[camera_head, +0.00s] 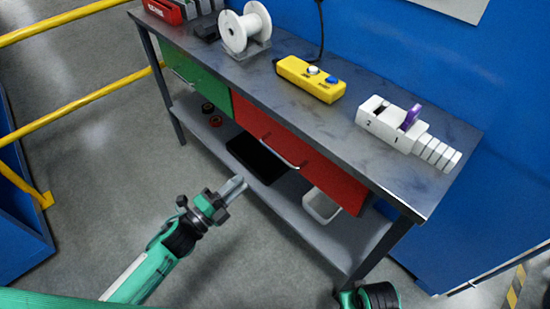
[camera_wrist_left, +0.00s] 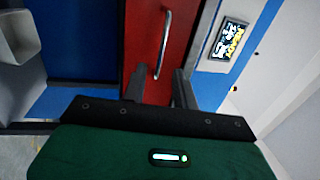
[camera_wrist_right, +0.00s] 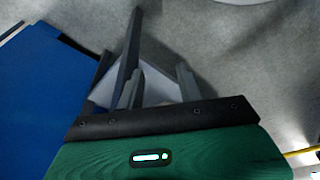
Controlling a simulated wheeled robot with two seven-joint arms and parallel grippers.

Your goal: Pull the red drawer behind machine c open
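In the head view, a red drawer (camera_head: 280,142) with a metal handle (camera_head: 285,152) sits under the bench top, its front flush with the bench. My left gripper (camera_head: 236,186) is in front of the bench, below and left of this drawer, apart from it. In the left wrist view, a red drawer front (camera_wrist_left: 144,30) with a metal bar handle (camera_wrist_left: 163,45) lies ahead of the left gripper (camera_wrist_left: 160,88). Its fingers are apart, with nothing between them. My right gripper (camera_wrist_right: 158,88) is open in the right wrist view; a pale shape shows behind its fingers.
A green drawer (camera_head: 197,82) is left of the red one. The bench top (camera_head: 375,85) carries a white spool (camera_head: 245,28), a yellow button box (camera_head: 310,78) and a white block unit (camera_head: 395,122). The lower shelf (camera_head: 330,235) holds a white bin (camera_head: 320,206). Floor in front is clear.

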